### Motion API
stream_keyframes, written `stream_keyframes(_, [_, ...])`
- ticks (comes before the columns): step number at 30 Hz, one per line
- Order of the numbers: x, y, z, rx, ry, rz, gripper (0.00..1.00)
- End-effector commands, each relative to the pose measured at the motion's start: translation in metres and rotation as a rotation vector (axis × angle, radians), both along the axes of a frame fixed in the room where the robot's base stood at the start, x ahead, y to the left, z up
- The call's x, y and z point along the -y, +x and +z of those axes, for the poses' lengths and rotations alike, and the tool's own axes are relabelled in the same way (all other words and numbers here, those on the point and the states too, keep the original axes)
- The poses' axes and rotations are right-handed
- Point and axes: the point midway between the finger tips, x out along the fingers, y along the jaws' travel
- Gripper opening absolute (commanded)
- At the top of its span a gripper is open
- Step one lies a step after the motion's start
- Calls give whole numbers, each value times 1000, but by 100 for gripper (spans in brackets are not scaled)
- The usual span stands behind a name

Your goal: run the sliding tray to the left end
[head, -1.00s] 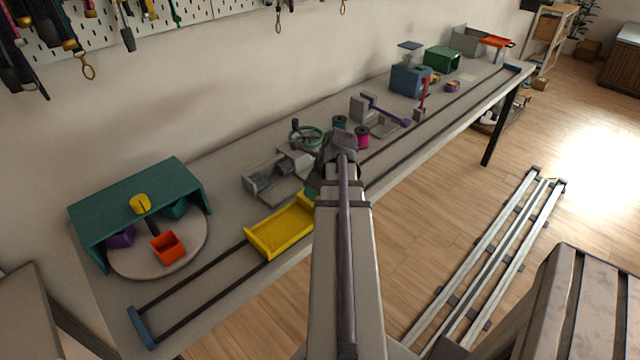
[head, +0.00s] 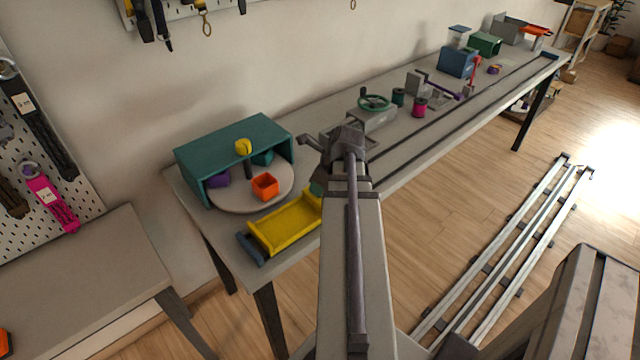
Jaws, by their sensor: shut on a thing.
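The yellow sliding tray (head: 287,226) sits on the dark rails along the front of the long bench, at their left end. Its left edge is at or very close to the blue end stop (head: 252,249); I cannot tell whether they touch. The tray looks empty. Its right end runs behind my arm. My gripper is hidden behind my own arm, so its jaws and what they hold do not show.
A round turntable (head: 226,200) with an orange bin (head: 265,187) stands just behind the tray, partly under a teal cover (head: 235,150). A green handwheel (head: 374,102) and spools stand right of my arm. The rails (head: 470,108) are clear to the right.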

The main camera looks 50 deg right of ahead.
Motion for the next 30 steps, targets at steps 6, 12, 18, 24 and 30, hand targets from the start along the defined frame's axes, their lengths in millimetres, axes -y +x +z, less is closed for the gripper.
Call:
stream_keyframes(6, [0,0,0,-1,1,0,0])
stream_keyframes(12, [0,0,0,-1,1,0,0])
stream_keyframes(18, [0,0,0,0,0,0,41])
stream_keyframes(24, [0,0,0,0,0,0,54])
stream_keyframes(30, [0,-1,3,0,0,0,54])
